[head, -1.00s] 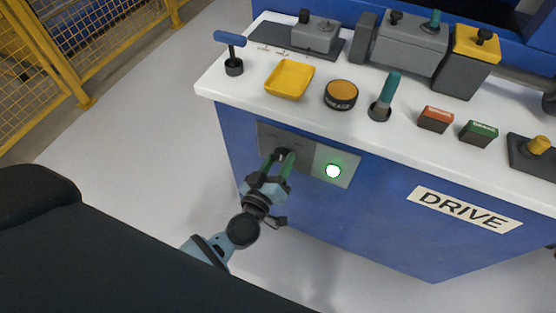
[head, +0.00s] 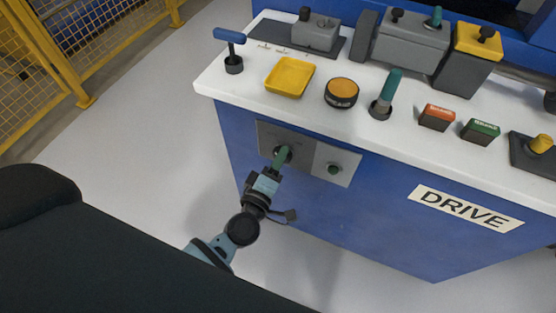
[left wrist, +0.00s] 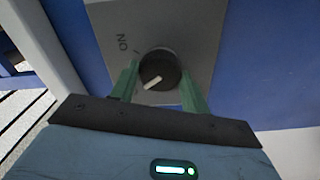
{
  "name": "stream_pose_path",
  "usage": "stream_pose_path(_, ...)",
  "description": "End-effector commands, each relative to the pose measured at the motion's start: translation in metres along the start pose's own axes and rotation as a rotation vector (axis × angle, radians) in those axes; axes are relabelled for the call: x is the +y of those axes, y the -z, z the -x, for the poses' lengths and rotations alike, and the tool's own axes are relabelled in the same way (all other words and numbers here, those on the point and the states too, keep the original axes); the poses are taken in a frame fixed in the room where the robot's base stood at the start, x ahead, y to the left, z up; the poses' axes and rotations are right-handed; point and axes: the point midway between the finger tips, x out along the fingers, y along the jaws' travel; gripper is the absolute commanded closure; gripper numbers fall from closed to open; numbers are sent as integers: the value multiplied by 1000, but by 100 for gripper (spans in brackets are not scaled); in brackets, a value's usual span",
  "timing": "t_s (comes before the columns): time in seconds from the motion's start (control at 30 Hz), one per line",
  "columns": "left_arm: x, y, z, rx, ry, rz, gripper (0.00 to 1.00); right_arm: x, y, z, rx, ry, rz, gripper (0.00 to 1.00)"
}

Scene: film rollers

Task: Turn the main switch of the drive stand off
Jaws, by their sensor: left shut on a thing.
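The main switch is a round black knob (left wrist: 160,66) with a white pointer mark, on a grey panel (head: 345,158) on the front of the blue drive stand (head: 345,215). My left gripper (head: 282,156) is at the panel, its green fingers on either side of the knob and shut on it. The fingers also show in the left wrist view (left wrist: 160,82). There the pointer is turned to the lower left, away from the printed "ON" label (left wrist: 123,44). My right gripper is not in view.
A yellow mesh fence (head: 70,50) stands at the left. The floor between is clear.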

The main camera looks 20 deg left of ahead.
Motion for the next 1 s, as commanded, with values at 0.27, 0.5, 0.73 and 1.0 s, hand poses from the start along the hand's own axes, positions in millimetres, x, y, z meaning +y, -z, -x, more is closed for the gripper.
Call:
stream_pose_path(0.27,-1,0,0,-1,2,28,77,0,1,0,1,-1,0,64)
stream_pose_path(0.5,-1,0,0,-1,2,29,77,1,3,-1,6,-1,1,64)
stream_pose_path(0.73,0,0,0,0,1,28,32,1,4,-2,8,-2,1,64)
stream_pose_path(1.0,0,0,1,0,1,26,32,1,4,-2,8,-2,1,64)
